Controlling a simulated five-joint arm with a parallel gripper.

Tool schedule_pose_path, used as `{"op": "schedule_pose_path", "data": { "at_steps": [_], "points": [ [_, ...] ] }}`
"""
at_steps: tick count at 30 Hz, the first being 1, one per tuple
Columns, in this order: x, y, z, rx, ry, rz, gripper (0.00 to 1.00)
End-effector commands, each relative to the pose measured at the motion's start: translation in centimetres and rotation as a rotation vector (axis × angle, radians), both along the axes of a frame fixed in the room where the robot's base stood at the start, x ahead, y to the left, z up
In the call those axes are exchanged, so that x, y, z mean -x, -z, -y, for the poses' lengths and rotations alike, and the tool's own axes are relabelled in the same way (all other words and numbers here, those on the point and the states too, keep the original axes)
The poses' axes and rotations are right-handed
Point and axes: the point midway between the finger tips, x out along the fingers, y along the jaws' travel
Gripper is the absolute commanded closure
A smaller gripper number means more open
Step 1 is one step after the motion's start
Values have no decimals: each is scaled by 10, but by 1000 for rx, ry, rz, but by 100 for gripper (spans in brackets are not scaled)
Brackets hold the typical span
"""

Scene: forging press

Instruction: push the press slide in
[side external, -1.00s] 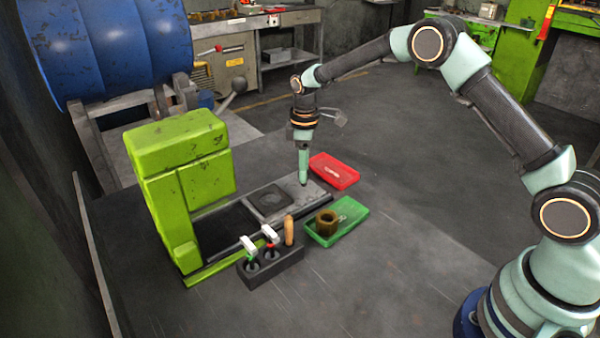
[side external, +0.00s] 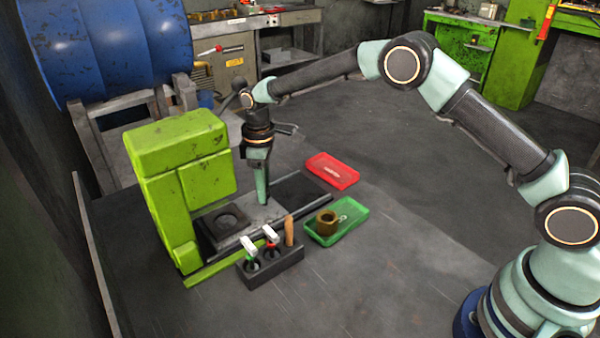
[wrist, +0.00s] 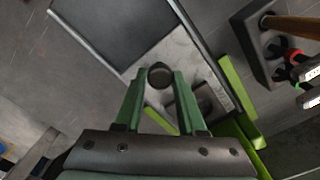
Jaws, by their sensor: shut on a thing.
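The press (side external: 180,165) is a worn lime-green block at the left of the side view. Its slide (side external: 252,212) is a light grey plate on a dark bed, with a dark die block (side external: 220,221) partly under the press head. In the wrist view the slide (wrist: 186,58) carries a dark round knob (wrist: 160,74). My gripper (side external: 265,201) points down at the slide's outer end. In the wrist view its two green fingers (wrist: 157,80) stand on either side of the knob, shut on it.
A black tool holder (side external: 272,267) with white-handled tools and a wooden handle (side external: 289,231) stands in front of the bed. A green tray (side external: 350,222) with a brass cup (side external: 326,222) and a red tray (side external: 332,171) lie to the right. The floor beyond is clear.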

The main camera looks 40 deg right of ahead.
Motion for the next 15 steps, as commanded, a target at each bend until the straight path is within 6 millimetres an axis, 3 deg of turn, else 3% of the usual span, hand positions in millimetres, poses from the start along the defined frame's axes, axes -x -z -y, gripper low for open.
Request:
{"op": "schedule_pose_path", "data": {
  "at_steps": [4, 13, 14, 15],
  "points": [
    [-1, -1, -15, -1, 0, 6, 100],
    [-1, -1, -19, -3, -3, 8, 100],
    [-1, -1, -19, -2, -3, 9, 53],
    [-1, -1, -19, -3, -3, 8, 38]
  ]
}}
